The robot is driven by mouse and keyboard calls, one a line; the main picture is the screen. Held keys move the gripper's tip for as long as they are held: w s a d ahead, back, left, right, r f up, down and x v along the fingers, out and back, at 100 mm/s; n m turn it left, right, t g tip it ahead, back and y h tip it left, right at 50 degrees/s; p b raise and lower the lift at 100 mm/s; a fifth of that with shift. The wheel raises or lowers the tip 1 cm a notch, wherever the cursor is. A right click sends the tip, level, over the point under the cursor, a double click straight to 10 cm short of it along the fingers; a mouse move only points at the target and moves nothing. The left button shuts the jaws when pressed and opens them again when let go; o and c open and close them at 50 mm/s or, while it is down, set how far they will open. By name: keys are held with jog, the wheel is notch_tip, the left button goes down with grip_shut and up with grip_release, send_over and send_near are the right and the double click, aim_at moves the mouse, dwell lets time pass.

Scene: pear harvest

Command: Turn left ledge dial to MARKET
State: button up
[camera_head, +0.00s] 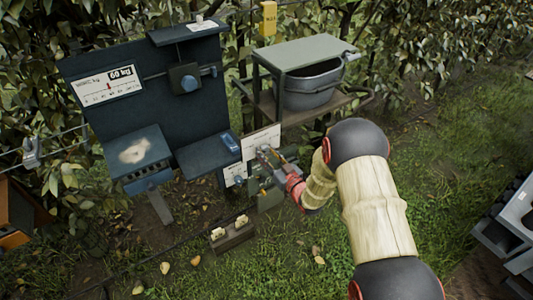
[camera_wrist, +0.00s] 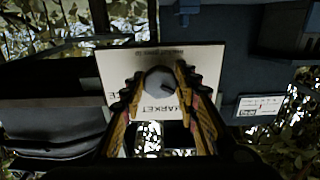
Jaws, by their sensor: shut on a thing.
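A grey round dial (camera_wrist: 160,80) sits on a white plate (camera_wrist: 118,68) in the wrist view. The word MARKET is printed beside the dial at the lower side of that view, and another label at the left is partly cut off by a finger. My gripper (camera_wrist: 158,82) is shut on the dial, one yellow-and-black finger on each side. A dark mark on the dial's face points to the lower right, toward the right part of MARKET. In the head view the white plate (camera_head: 261,136) stands right of the blue board, with my gripper (camera_head: 268,158) against it, largely hiding the dial.
A smaller plate with a blue knob (camera_head: 236,176) is just left of my gripper. A grey tub (camera_head: 312,92) sits on a shelf behind. A wooden block (camera_head: 232,235) lies on the grass below.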

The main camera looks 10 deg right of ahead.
jog(key=shift+m, duration=0.3)
jog(key=m, duration=0.5)
jog(key=shift+a+b, duration=0.1)
jog(key=shift+b, duration=0.25)
jog(key=m, duration=0.6)
jog(key=shift+r, duration=0.1)
dwell(0.4)
jog(key=o, duration=1.1)
jog(key=shift+o, duration=0.2)
jog(key=v, duration=1.2)
